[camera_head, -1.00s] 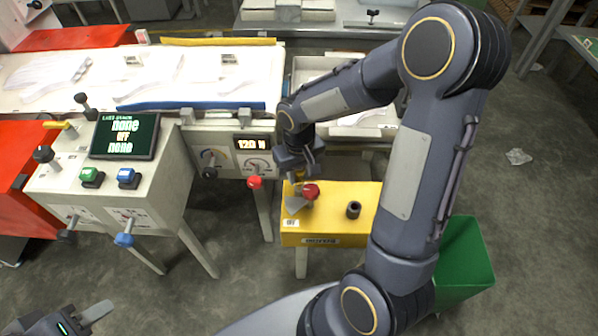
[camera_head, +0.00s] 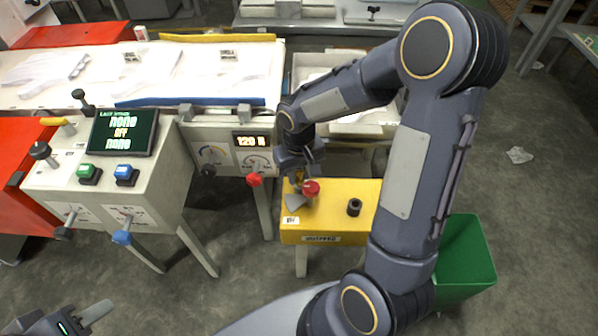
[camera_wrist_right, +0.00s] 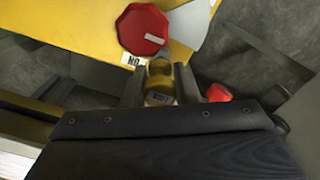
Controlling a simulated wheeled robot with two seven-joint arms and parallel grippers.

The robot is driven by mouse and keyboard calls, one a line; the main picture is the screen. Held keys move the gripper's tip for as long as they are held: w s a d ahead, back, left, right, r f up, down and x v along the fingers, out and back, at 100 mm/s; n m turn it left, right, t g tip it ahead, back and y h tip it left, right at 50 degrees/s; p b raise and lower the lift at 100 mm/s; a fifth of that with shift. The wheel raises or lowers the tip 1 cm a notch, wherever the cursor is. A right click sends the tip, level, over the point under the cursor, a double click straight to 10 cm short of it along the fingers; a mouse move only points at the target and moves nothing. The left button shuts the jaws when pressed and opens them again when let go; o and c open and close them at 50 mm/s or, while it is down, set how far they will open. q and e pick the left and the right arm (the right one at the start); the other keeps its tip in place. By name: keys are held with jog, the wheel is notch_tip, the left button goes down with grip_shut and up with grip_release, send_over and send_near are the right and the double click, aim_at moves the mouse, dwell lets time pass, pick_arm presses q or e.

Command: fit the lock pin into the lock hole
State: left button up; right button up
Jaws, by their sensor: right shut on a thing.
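My right gripper (camera_head: 299,176) is low over the left end of a yellow box-like stand (camera_head: 335,190). In the right wrist view its fingers (camera_wrist_right: 161,88) are shut on a small yellow-brass piece (camera_wrist_right: 160,68), which looks like the lock pin. The fingers hide its lower end. A red octagonal knob (camera_head: 311,188) with a grey plate (camera_head: 296,202) is right beside the gripper; the knob (camera_wrist_right: 143,29) shows just beyond the fingers in the wrist view. A black round socket (camera_head: 354,207) stands on the stand's top; I cannot tell whether it is the lock hole. My left gripper (camera_head: 88,319) is at the bottom left, partly cut off.
A control console (camera_head: 110,185) with screen, buttons and levers stands left. A machine panel with a red knob (camera_head: 254,180) is just left of the stand. A green bin (camera_head: 465,265) stands at the right. Open floor lies in front.

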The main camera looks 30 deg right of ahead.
jog(key=shift+f, duration=0.35)
jog(key=o, duration=1)
jog(key=shift+o, duration=0.2)
notch_tip(320, 180, up, 7)
jog(key=shift+f+p, duration=0.1)
jog(key=shift+p, duration=0.55)
jog(key=shift+s+r, duration=0.1)
jog(key=shift+r, duration=0.55)
jog(key=s+a+r+m+t+y, duration=0.1)
jog(key=s+a+r+t+y, duration=0.2)
jog(key=s, duration=0.5)
jog(key=s+a+r+t+y, duration=0.1)
jog(key=s+r+t, duration=0.2)
jog(key=s+r, duration=0.4)
notch_tip(320, 180, up, 14)
jog(key=s+p, duration=0.1)
jog(key=p, duration=1.4)
jog(key=shift+s, duration=0.35)
